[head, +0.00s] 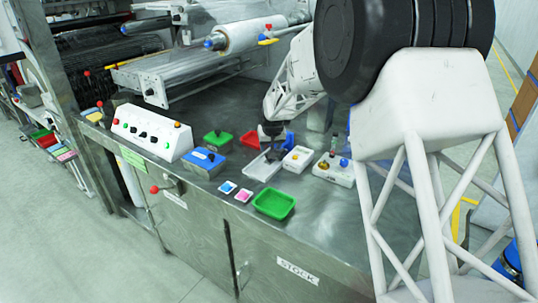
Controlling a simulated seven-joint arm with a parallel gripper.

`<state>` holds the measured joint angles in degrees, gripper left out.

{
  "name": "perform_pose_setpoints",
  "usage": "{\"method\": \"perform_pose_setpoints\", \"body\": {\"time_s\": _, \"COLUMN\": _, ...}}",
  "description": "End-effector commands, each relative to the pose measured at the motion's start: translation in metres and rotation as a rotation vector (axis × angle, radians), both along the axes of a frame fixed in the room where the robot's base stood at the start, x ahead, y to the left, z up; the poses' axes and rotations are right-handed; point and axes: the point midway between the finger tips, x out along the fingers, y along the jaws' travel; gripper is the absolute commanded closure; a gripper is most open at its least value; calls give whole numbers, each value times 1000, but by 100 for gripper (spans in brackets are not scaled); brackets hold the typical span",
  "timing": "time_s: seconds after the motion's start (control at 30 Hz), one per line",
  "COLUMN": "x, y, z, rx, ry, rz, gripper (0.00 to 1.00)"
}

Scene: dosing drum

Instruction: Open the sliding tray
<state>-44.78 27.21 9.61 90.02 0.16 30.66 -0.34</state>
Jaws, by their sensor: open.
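A light grey shallow tray (262,168) lies on the metal bench top, near the middle of the head view. It is the likeliest sliding tray, but I cannot be sure. My gripper (273,156) points down above the tray's far right part, with dark fingers. It looks empty. I cannot tell whether the fingertips touch the tray, and they hide part of it. A white box with an orange knob (297,158) sits just right of the tray.
A white control panel (150,132) stands left. Rollers (240,36) rise behind. Bare bench lies at front right.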

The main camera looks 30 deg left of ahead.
Motion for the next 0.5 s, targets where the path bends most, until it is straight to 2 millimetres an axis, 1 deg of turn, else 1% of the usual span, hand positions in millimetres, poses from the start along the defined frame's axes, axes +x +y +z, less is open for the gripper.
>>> {"method": "perform_pose_setpoints", "body": {"time_s": 0.2, "x": 6, "y": 6, "z": -23, "rx": -1, "ry": 1, "rz": 0, "gripper": 46}}
{"method": "perform_pose_setpoints", "body": {"time_s": 0.4, "x": 12, "y": 12, "z": -42, "rx": -1, "ry": 1, "rz": 0, "gripper": 46}}
{"method": "perform_pose_setpoints", "body": {"time_s": 0.5, "x": 14, "y": 14, "z": -48, "rx": -1, "ry": 1, "rz": 0, "gripper": 46}}
